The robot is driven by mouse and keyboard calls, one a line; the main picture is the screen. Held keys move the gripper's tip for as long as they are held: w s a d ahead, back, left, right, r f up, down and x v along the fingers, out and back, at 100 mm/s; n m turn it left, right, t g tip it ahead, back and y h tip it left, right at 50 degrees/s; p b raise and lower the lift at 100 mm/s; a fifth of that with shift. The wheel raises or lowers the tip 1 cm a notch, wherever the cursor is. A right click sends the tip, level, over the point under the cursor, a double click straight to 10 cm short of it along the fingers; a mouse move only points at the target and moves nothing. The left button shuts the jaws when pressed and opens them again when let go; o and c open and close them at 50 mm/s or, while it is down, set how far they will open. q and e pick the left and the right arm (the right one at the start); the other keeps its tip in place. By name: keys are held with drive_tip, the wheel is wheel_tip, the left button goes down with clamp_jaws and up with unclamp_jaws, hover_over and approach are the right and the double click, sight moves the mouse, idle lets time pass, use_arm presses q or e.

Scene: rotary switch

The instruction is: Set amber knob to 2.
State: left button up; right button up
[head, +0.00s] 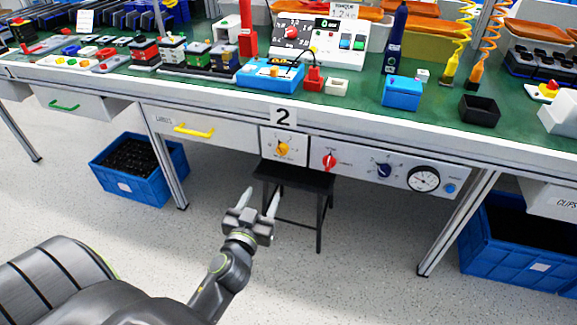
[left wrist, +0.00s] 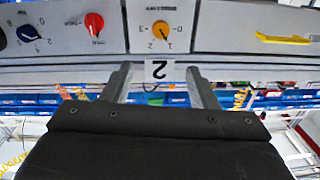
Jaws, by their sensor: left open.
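My left gripper (head: 260,194) is open and empty, below and in front of the panel, apart from the knob. In the left wrist view its two fingers (left wrist: 159,70) stand apart. My right gripper is not in view.
A red knob (head: 330,161), a blue knob (head: 384,170) and a round gauge (head: 423,179) sit right of the amber knob. A drawer with a yellow handle (head: 194,131) is to its left. A black stool (head: 295,180) stands below the panel.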

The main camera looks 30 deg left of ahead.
sight(281, 151)
use_arm(q)
drive_tip(key=x, duration=1.6)
drive_tip(key=shift+w+a, duration=0.2)
drive_tip(key=shift+w, duration=0.3)
drive_tip(key=c, duration=1)
drive_tip(key=shift+o, duration=0.2)
